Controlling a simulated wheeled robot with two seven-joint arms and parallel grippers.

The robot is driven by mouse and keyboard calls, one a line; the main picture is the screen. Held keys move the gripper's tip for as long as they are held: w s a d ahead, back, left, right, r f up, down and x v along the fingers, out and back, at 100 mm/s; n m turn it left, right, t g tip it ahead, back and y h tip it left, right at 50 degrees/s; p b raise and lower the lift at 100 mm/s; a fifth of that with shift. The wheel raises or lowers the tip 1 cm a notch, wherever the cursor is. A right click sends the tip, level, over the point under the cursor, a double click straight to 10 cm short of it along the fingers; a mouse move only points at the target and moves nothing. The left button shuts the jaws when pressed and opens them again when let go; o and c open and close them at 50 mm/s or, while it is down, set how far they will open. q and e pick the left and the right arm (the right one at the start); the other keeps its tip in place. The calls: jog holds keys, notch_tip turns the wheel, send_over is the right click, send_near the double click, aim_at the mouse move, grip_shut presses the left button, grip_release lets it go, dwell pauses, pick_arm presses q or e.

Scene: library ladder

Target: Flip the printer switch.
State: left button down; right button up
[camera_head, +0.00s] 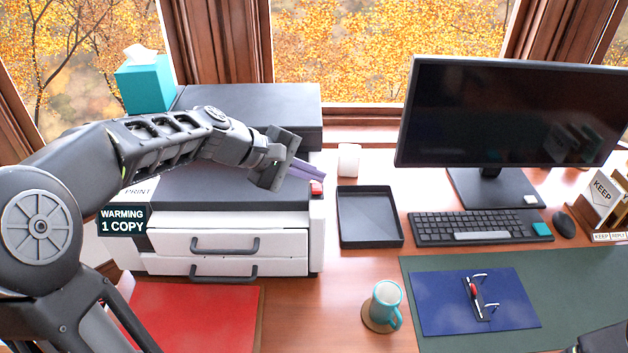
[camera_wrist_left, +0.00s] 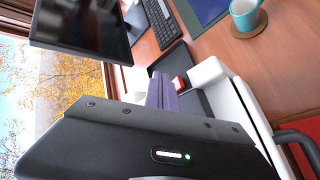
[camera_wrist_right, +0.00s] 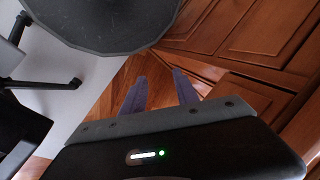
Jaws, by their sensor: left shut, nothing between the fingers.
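The printer (camera_head: 232,244) stands at the left of the desk, white with a dark top and two drawer handles. Its small display (camera_head: 122,220) reads "WARMING 1 COPY". The red switch (camera_head: 317,188) sits at the printer's right edge; it also shows in the left wrist view (camera_wrist_left: 178,83). My left gripper (camera_head: 308,171) is shut and empty, its purple-grey fingers just above and behind the switch in the head view. I cannot tell whether they touch it. In the right wrist view my right gripper (camera_wrist_right: 160,80) has its two fingers apart with nothing between, above the floor.
A black tray (camera_head: 369,217) lies right of the printer. A teal tissue box (camera_head: 146,85) stands behind the printer. Wooden cabinet doors (camera_wrist_right: 235,40) are near my right gripper.

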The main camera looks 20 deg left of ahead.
pick_arm(q)
jog(key=shift+s+d+r+p, duration=0.15)
jog(key=shift+s+r+p, duration=0.1)
jog(key=shift+r+p, duration=0.4)
jog(key=shift+s+d+r+p, duration=0.15)
jog(key=shift+s+r+p, duration=0.25)
jog(key=shift+r, duration=0.5)
jog(key=shift+s+d+r+p, duration=0.15)
jog(key=shift+r+p, duration=0.45)
jog(key=shift+r, duration=0.15)
